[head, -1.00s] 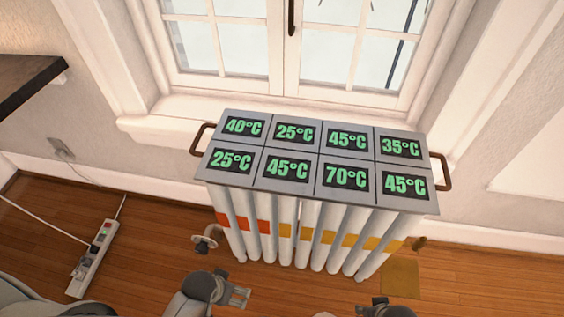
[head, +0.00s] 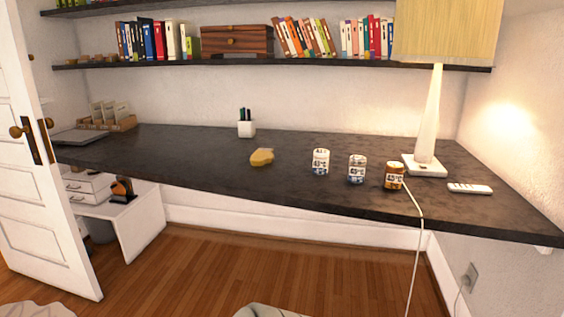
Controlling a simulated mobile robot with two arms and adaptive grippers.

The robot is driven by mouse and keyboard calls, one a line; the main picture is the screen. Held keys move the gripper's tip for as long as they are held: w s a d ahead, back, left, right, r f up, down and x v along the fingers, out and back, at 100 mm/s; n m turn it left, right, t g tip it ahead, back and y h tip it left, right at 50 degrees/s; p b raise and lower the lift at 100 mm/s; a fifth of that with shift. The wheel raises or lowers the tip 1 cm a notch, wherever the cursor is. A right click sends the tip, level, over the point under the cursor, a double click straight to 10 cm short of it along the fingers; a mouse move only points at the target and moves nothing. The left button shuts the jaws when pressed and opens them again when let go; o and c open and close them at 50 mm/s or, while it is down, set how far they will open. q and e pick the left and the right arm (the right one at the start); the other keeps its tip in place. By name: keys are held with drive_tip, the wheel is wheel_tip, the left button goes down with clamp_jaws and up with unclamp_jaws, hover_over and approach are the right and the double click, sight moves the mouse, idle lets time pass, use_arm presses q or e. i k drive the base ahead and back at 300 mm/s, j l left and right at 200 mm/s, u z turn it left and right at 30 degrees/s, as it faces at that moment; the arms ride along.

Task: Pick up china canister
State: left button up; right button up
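Three small canisters with "45°C" labels stand upright in a row on the dark desk (head: 210,160). The left one (head: 320,161) is white with a dark blue band. The middle one (head: 357,168) is pale or silvery with a dark label. The right one (head: 394,176) is orange-brown with a pale label. I cannot tell for sure which is china; the left one looks most like it.
A lamp (head: 427,130) stands behind the right canister, its cord hanging over the desk edge. A remote (head: 469,188) lies at right, a yellow lump (head: 262,157) and pen cup (head: 246,124) at left. A bookshelf (head: 290,62) hangs above. The wooden floor (head: 230,265) in front is largely clear.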

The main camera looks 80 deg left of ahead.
sight(321, 156)
drive_tip(key=u, duration=2.45)
drive_tip(key=i+j+u, duration=0.1)
drive_tip(key=u, duration=0.45)
drive_tip(key=i, duration=0.1)
